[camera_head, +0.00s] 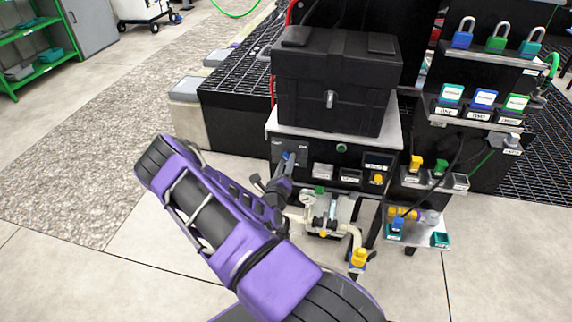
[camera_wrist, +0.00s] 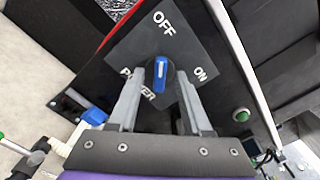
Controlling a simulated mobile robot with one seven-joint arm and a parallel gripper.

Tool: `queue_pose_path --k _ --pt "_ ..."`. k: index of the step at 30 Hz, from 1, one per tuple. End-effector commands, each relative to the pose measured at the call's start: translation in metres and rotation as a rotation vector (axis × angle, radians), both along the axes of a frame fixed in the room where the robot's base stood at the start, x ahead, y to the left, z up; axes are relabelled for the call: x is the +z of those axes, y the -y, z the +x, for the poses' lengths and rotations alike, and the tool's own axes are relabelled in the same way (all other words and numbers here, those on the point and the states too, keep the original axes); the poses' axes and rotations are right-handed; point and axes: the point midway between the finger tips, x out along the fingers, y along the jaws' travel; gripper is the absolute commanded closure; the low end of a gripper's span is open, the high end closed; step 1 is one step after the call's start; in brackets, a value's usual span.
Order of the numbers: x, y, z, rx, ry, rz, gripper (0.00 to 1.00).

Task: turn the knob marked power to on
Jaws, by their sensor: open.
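The power knob (camera_wrist: 160,73) is blue with a white line, on a dark plate (camera_wrist: 125,58) marked OFF, ON and POWER. In the wrist view its white line points up toward OFF, with ON to the right. My gripper (camera_wrist: 160,88) is open, with one finger on each side of the knob; I cannot tell whether either finger touches it. In the head view, my gripper (camera_head: 281,178) reaches the left part of the panel front, and the blue knob (camera_head: 290,158) shows just past the fingers.
A green button (camera_wrist: 241,115) sits right of the plate. A black tote (camera_head: 335,85) stands on the cabinet above the panel. Pipes with a gauge (camera_head: 307,197) lie below the gripper. Shelves with padlocks (camera_head: 497,44) stand at right.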

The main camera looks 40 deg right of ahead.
Motion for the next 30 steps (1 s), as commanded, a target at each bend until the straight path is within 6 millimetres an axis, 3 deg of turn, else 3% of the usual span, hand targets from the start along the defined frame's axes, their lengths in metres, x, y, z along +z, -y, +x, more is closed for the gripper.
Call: queue_pose_path --k 5,12,14,30 --pt "0.0001 -0.0001 0.0001 0.0 0.0 0.0 0.51" --pt "0.0 -0.0004 -0.0002 0.0 0.0 0.0 0.93" --pt "0.0 -0.0004 -0.0002 0.0 0.0 0.0 1.0" --pt "0.0011 -0.0005 -0.0005 0.0 0.044 0.039 1.0"
